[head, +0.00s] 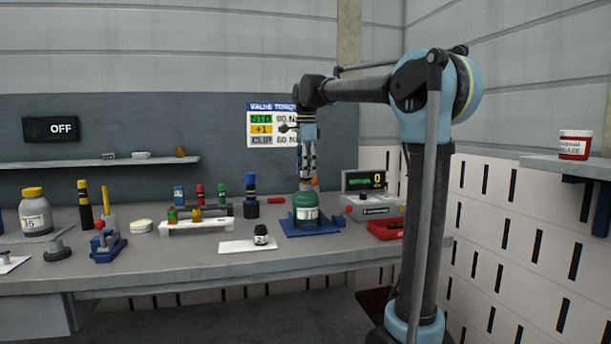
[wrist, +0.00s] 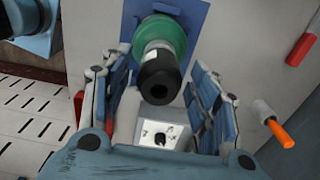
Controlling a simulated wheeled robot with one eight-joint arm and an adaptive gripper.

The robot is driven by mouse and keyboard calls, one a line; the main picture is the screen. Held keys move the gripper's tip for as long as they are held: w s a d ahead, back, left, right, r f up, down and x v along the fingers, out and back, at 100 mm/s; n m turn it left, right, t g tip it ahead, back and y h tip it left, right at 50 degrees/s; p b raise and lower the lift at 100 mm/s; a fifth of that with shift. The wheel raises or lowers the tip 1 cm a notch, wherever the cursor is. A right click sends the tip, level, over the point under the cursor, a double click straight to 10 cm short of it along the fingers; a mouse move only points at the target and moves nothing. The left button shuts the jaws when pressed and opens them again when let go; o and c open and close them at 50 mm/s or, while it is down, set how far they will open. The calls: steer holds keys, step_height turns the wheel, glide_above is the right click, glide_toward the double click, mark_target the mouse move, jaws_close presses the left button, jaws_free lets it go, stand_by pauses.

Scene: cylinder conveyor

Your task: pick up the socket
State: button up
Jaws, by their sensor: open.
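A small black piece with a pale band, which looks like the socket (head: 261,236), stands on a white card (head: 237,247) near the table's front edge. A green bottle (head: 306,210) stands on a blue tray (head: 328,225) to its right. My gripper (head: 306,176) points down just above the bottle, apart from the black piece. In the wrist view my gripper (wrist: 160,98) is open, its fingers to either side. The green bottle (wrist: 168,32) and a black hollow-ended cylinder (wrist: 159,76) show between them. I cannot tell whether the fingers touch it.
A grey meter box (head: 372,206) and a red tray (head: 386,229) stand right of the bottle. The table front (head: 150,268) is mostly clear.

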steer(key=shift+c, duration=0.5)
steer(key=c, duration=1.1)
